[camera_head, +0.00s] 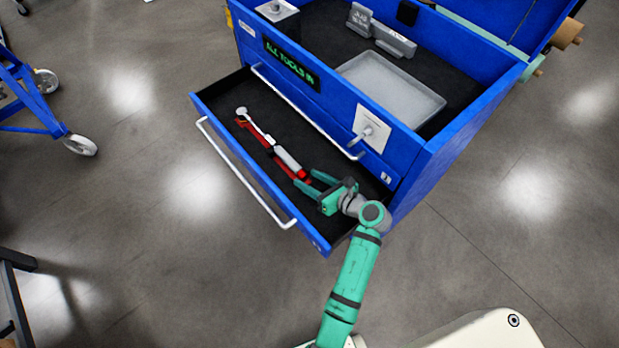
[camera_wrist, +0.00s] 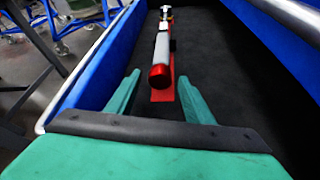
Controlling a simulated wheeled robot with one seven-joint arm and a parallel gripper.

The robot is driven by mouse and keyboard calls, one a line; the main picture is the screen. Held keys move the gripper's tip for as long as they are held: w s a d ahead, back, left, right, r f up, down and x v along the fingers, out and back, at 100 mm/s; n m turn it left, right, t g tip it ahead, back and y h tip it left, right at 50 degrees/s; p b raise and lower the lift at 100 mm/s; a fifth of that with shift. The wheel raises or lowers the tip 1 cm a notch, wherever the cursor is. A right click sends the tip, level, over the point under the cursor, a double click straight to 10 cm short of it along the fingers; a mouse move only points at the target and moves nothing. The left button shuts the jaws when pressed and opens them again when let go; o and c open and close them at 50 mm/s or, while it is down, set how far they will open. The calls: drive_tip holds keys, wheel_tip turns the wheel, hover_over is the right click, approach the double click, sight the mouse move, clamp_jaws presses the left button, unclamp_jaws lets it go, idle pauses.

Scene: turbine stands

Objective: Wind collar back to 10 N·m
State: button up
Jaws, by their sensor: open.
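A torque wrench (camera_head: 286,157) with a silver head and shaft, a grey sleeve and a red end lies in a red cradle (camera_head: 262,137) in the open blue drawer (camera_head: 248,163). In the wrist view the wrench (camera_wrist: 161,60) points away from me, with its red end nearest. My gripper (camera_head: 307,182) is in the drawer, open, at the red end of the wrench. In the wrist view my gripper's fingers (camera_wrist: 160,95) stand either side of the red end, just short of it and apart from it. The collar's scale is too small to read.
The drawer's front wall and silver handle (camera_head: 245,180) run along one side. The blue cabinet (camera_head: 330,100) rises above the drawer, with an "ALL TOOLS IN" display (camera_head: 291,64) and a grey tray (camera_head: 391,92) on top. A blue wheeled cart (camera_head: 35,100) stands at left.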

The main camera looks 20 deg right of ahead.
drive_tip(key=shift+w+a+f, duration=0.15)
drive_tip(key=shift+w, duration=0.25)
drive_tip(key=c, duration=1.1)
drive_tip(key=shift+o, duration=0.2)
drive_tip(key=m+y, duration=0.2)
drive_tip(key=m, duration=0.1)
drive_tip(key=o, duration=1.1)
drive_tip(key=shift+f, duration=0.1)
drive_tip(key=shift+c, duration=0.2)
